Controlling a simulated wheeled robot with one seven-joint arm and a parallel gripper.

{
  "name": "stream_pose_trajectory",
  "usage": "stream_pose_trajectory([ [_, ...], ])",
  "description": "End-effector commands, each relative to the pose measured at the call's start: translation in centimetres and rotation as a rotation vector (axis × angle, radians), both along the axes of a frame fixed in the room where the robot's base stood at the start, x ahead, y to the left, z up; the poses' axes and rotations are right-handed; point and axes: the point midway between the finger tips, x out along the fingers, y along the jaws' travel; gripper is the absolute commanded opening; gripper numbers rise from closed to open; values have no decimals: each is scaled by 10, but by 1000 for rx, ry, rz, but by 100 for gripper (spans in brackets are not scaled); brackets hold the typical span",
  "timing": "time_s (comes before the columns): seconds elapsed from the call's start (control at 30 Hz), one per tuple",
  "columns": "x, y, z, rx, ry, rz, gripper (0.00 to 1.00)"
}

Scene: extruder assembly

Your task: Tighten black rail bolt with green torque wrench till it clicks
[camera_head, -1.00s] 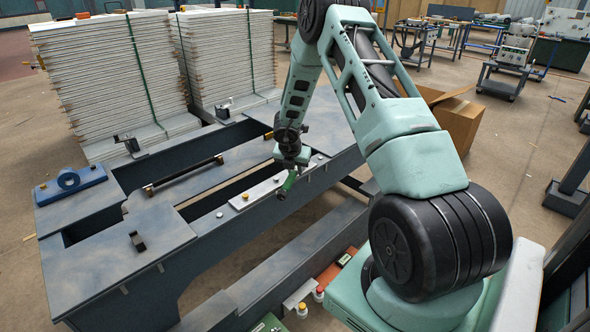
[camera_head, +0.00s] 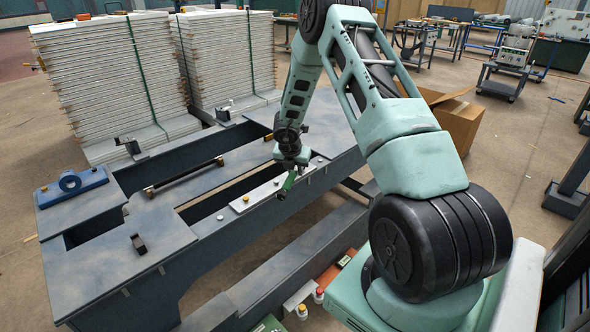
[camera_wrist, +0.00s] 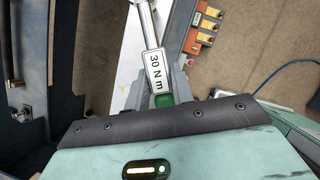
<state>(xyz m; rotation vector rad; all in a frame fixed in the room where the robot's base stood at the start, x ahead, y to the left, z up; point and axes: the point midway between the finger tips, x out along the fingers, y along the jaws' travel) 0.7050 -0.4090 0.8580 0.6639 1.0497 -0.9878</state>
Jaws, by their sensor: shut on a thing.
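My gripper (camera_head: 290,168) is shut on the green torque wrench (camera_head: 289,183) above the pale rail plate on the near side of the machine frame. In the wrist view, the gripper (camera_wrist: 160,90) holds the wrench (camera_wrist: 157,72) by its green handle. Its white label reads "30 N m", and a silver shaft runs to the top edge. The wrench's head is out of the wrist view, so I cannot tell whether it sits on a bolt. The pale rail plate (camera_head: 238,205) carries small bolt heads, one of them yellowish (camera_head: 245,199). I cannot make out the black rail bolt.
The dark machine frame (camera_head: 205,225) has long open slots. A rod with brass ends (camera_head: 184,175) and a blue bracket (camera_head: 70,183) lie on it. Stacked white panels (camera_head: 110,85) stand behind. A cardboard box (camera_head: 460,122) is at right. An orange control box (camera_wrist: 203,30) shows in the wrist view.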

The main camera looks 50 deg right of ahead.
Motion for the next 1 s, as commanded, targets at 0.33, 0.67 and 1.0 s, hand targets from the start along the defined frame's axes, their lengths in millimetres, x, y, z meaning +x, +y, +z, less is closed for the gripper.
stream_pose_trajectory([
  [0.33,0,0,33,-1,0,0,0],
  [0.67,0,0,51,-1,-1,-1,0],
  [1.0,-1,0,50,-5,-3,19,0],
])
